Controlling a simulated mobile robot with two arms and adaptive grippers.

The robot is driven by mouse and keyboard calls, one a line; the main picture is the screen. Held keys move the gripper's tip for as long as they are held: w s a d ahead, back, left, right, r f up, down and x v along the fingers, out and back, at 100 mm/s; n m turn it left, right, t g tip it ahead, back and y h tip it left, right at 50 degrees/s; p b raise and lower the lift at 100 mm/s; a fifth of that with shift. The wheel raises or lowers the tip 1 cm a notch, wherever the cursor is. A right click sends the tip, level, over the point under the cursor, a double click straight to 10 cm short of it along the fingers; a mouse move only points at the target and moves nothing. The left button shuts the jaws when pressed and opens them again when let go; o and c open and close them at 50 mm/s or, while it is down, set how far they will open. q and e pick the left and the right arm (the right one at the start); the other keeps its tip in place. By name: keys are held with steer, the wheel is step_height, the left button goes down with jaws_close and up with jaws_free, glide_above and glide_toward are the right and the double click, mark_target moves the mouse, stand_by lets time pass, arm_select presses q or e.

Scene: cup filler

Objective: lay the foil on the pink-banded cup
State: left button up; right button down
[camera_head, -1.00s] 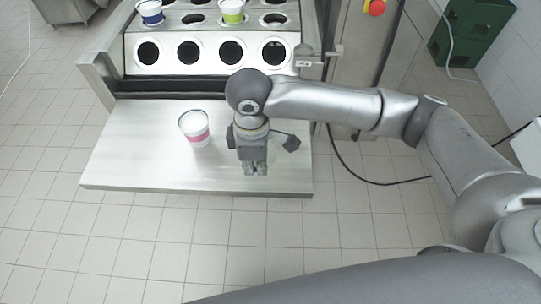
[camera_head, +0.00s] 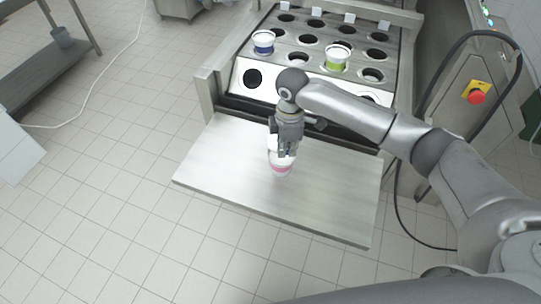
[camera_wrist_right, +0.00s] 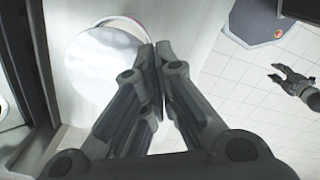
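The pink-banded cup (camera_head: 281,170) stands upright on the steel table, partly hidden by my right gripper (camera_head: 287,152) just above it. In the right wrist view, my right gripper (camera_wrist_right: 157,52) has its fingertips together at the edge of a pale round foil (camera_wrist_right: 100,80). The foil lies over the cup's mouth in that view, slightly offset from the rim behind it. I cannot tell whether it touches the rim. My left gripper (camera_wrist_right: 290,78) shows small at the right of the wrist view, its fingers apart and empty.
The steel table (camera_head: 215,165) is clear around the cup. Behind it stands the filler's holed plate (camera_head: 298,58), with a blue-banded cup (camera_head: 263,43) and a green-banded cup (camera_head: 336,58) in it. A red button (camera_head: 476,97) is on the cabinet at right.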

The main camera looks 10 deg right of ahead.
steer(key=shift+w, duration=0.5)
steer(key=shift+d+f+b, duration=0.1)
steer(key=shift+f+b, duration=0.55)
steer(key=shift+b, duration=0.05)
arm_select(q)
steer(key=f+b, duration=0.4)
steer(key=f, duration=0.1)
steer(key=shift+d+f, duration=0.15)
steer(key=shift+d, duration=0.15)
arm_select(e)
step_height(320, 180, down, 6)
steer(key=shift+r, duration=0.25)
arm_select(q)
steer(key=shift+r, duration=0.45)
arm_select(e)
steer(key=shift+f, duration=0.1)
steer(key=c, duration=2.2)
jaws_free()
steer(key=o, duration=0.6)
steer(key=shift+o, duration=0.2)
